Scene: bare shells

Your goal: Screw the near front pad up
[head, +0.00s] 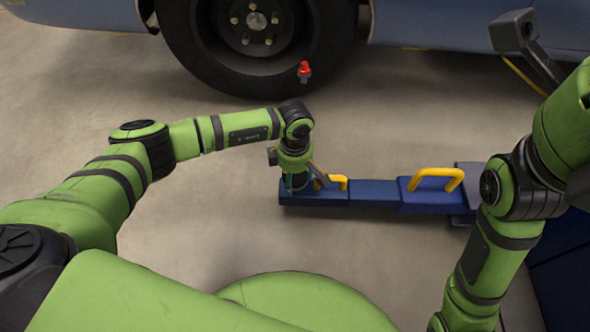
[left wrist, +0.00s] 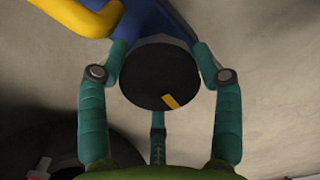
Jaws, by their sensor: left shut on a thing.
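The near front pad (left wrist: 155,82) is a round black disc with a yellow mark near its rim, at the outer end of the blue lift arm (head: 372,197). In the left wrist view its face fills the space between my fingers. My left gripper (head: 296,180) points down over the arm's end and is shut around the pad's sides; in the head view it hides most of the pad. The blue arm also shows behind the pad in the left wrist view (left wrist: 165,22). My right arm comes down at the right, with its gripper out of frame.
A blue car with a dark tyre (head: 200,50) stands behind. A small red-topped part (head: 304,70) shows before the tyre. Yellow handles (head: 436,179) rise from the lift arm, one close to my left gripper. The grey floor left of the pad is clear.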

